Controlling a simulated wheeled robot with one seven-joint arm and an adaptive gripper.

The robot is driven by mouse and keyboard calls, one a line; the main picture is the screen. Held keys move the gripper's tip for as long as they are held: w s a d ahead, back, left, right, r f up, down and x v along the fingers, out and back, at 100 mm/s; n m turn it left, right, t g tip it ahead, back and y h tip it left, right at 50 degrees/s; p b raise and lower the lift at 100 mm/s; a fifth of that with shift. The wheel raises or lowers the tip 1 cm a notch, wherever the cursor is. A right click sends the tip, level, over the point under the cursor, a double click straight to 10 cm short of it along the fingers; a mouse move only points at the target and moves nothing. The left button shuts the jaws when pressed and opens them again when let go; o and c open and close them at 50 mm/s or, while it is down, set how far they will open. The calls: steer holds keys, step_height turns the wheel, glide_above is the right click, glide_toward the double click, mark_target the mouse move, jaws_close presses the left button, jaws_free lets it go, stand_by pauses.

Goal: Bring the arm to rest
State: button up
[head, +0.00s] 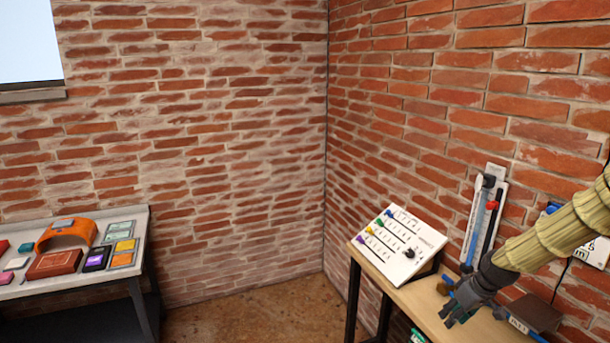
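My arm, in a ribbed beige sleeve, reaches in from the right edge of the head view. My gripper (458,311) is dark grey with bluish parts. It points down and left, over or close to the wooden table (415,295) at the right. The view is too small to tell whether its fingers are apart or closed, or whether they touch the tabletop. No held object can be made out. A small brown and blue item (446,285) shows just behind the gripper.
A sloped white panel (400,246) with coloured knobs stands on the wooden table. A gauge-like board (483,220) with blue and red parts is against the brick wall. A brown block (535,313) lies right of my gripper. A grey table (20,290) with several items stands left.

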steer(key=s+a+f+m+g+b, duration=0.1)
steer(key=s+a+f, duration=0.4)
steer(key=s+f, duration=0.25)
steer(key=s+a+f+b, duration=0.2)
steer(key=s+a+f, duration=0.35)
steer(key=f, duration=0.35)
steer(key=s+a+f+m+g+b, duration=0.1)
steer(key=s+a+f, duration=0.3)
steer(key=s+f, duration=0.4)
steer(key=s+a+f+b, duration=0.1)
steer(key=s+f, duration=0.1)
steer(key=s, duration=0.5)
steer(key=s+a+f+m+g+h+b, duration=0.1)
steer(key=s+a+f, duration=0.1)
steer(key=s, duration=0.6)
steer(key=s+a+f+m+h+b, duration=0.1)
steer(key=s+f, duration=0.3)
steer(key=s, duration=0.4)
steer(key=shift+s+a+f, duration=0.15)
steer(key=shift+a+f, duration=0.05)
steer(key=shift+a, duration=0.15)
